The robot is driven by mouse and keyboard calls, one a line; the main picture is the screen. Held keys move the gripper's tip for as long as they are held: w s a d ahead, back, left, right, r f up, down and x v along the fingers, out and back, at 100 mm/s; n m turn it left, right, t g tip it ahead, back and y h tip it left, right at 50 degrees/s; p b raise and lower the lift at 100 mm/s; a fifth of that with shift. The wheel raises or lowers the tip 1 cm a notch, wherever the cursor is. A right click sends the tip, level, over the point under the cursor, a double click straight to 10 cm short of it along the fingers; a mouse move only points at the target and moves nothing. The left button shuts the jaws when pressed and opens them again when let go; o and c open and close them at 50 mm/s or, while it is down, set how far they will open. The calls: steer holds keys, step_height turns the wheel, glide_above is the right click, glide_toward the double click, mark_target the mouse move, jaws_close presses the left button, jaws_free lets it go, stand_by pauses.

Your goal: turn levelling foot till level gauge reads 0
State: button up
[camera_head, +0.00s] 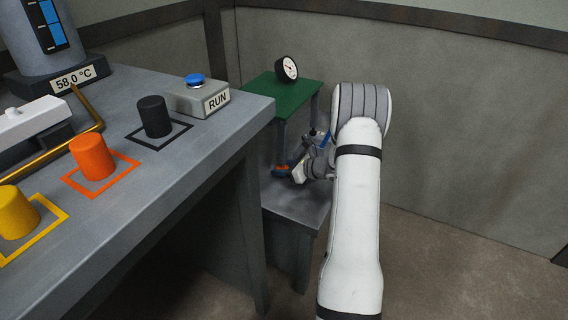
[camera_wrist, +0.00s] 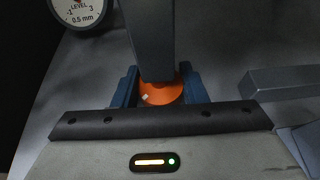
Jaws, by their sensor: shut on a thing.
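The orange levelling foot (camera_wrist: 162,92) sits at the bottom of a grey leg in the wrist view; it shows small in the head view (camera_head: 281,171). My gripper (camera_wrist: 165,88) is shut on it, a blue finger on each side. A white mark shows on the foot's face. The level gauge (camera_head: 287,69) stands on the green-topped table in the head view. In the wrist view the gauge (camera_wrist: 82,10) is cut off by the top edge; its label reads LEVEL, 0.5 mm, and a red needle shows, its exact reading unclear.
The green tabletop (camera_head: 283,98) stands on thin legs above a low grey stand (camera_head: 300,205). A grey workbench (camera_head: 150,185) to the left carries yellow, orange and black knobs and a RUN box (camera_head: 203,98). Another grey bar (camera_wrist: 285,82) lies right of the foot.

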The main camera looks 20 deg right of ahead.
mark_target(283, 143)
steer(key=n+g+y+p, duration=0.2)
steer(key=n, duration=0.1)
steer(key=shift+d+r+g+y, duration=0.2)
steer(key=shift+g+y, duration=0.1)
steer(key=shift+y, duration=0.1)
steer(key=shift+f+n+g+y+p, duration=0.15)
steer(key=shift+n+g+y+p, duration=0.2)
steer(key=shift+n+g+y, duration=0.75)
steer(key=shift+n+g, duration=0.4)
steer(key=shift+n, duration=0.2)
steer(key=o, duration=0.7)
steer(key=shift+o, duration=1.3)
steer(key=shift+a, duration=0.1)
step_height(283, 143, up, 10)
steer(key=p, duration=0.3)
